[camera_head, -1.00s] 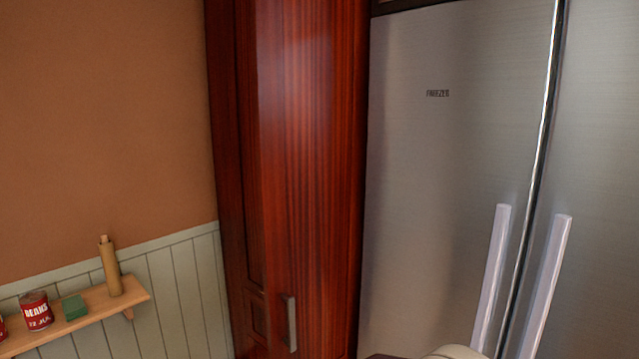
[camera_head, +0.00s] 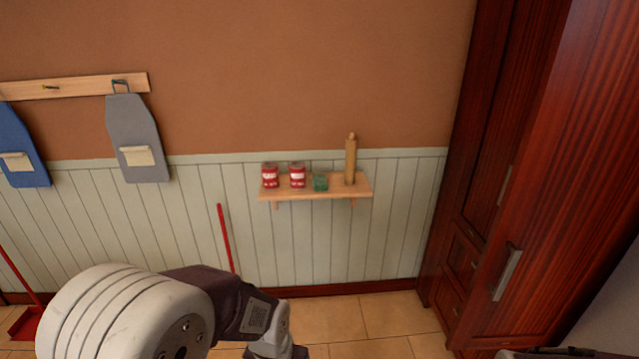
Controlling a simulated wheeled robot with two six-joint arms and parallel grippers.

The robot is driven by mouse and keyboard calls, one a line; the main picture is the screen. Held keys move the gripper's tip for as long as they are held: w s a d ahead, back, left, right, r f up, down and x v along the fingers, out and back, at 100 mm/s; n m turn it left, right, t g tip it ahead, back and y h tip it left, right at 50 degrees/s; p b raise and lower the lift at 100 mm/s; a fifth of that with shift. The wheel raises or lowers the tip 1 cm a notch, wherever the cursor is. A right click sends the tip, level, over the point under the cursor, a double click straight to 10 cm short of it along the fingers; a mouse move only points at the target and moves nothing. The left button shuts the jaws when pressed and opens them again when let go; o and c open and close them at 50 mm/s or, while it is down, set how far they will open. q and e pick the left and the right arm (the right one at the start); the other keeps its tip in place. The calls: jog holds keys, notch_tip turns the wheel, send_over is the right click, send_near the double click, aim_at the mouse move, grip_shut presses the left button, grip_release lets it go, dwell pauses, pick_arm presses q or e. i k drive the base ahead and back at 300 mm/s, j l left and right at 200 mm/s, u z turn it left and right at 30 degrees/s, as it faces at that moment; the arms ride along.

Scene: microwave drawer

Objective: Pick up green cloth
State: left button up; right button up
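The green cloth (camera_head: 320,182) looks like a small folded green block. It lies on a wooden wall shelf (camera_head: 312,190), between a red can and a wooden rolling pin. My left arm comes in at the bottom left, well in front of and below the shelf. Its far end runs off the bottom edge, so my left gripper is not visible. A small part of my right arm shows at the bottom right edge. My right gripper is out of view.
Two red cans (camera_head: 297,176) stand left of the cloth and the rolling pin (camera_head: 351,160) stands upright to its right. A tall red-brown cabinet (camera_head: 560,150) is on the right. Aprons (camera_head: 138,140) hang at left. Tiled floor (camera_head: 375,318) shows below the shelf.

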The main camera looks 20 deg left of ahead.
aim_at(320, 182)
jog(key=i+j+z, duration=0.15)
jog(key=i+j, duration=0.45)
jog(key=i+j+z, duration=0.15)
jog(key=i+j, duration=0.55)
jog(key=i+j+z, duration=0.15)
jog(key=i+j, duration=0.45)
jog(key=j, duration=0.15)
